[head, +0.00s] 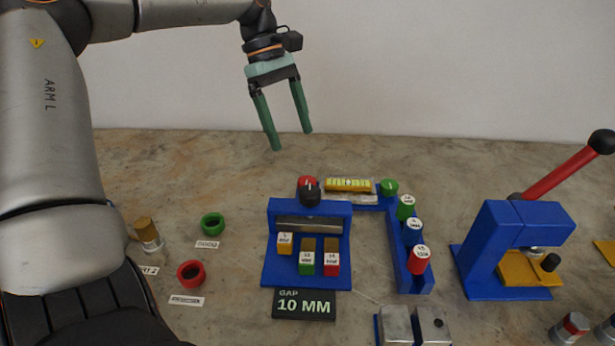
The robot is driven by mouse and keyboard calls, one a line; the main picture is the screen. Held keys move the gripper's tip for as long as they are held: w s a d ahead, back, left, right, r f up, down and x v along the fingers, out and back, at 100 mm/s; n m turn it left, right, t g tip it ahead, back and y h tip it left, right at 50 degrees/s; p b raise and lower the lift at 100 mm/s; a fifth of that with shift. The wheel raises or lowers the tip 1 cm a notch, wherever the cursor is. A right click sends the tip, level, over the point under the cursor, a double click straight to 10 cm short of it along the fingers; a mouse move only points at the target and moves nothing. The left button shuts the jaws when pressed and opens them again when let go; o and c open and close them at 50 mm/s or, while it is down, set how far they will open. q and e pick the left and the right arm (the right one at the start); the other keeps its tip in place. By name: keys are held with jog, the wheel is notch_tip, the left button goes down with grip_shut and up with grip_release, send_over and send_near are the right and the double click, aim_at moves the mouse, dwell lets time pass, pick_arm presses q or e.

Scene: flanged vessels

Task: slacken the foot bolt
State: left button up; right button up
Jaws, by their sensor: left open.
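My left gripper (291,140) is open and empty, with its two green fingers pointing down in the air above the back of the table. A blue fixture (310,238) with a grey bar and a dark round knob (309,195) on top stands below it in the picture. Small labelled blocks sit at its front. I cannot make out which part is the foot bolt. My right gripper is not in view.
A blue press (497,245) with a red lever (560,174) stands at the right. A blue rack (401,268) holds labelled cylinders. Green (212,223) and red (190,273) rings lie at the left. A "GAP 10 MM" plate (304,305) lies in front. The table's back strip is clear.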

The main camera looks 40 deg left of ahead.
aim_at(309, 190)
pick_arm(q)
jog(key=b+x, duration=0.1)
jog(key=x, duration=1.1)
jog(key=shift+d, duration=0.1)
grip_shut()
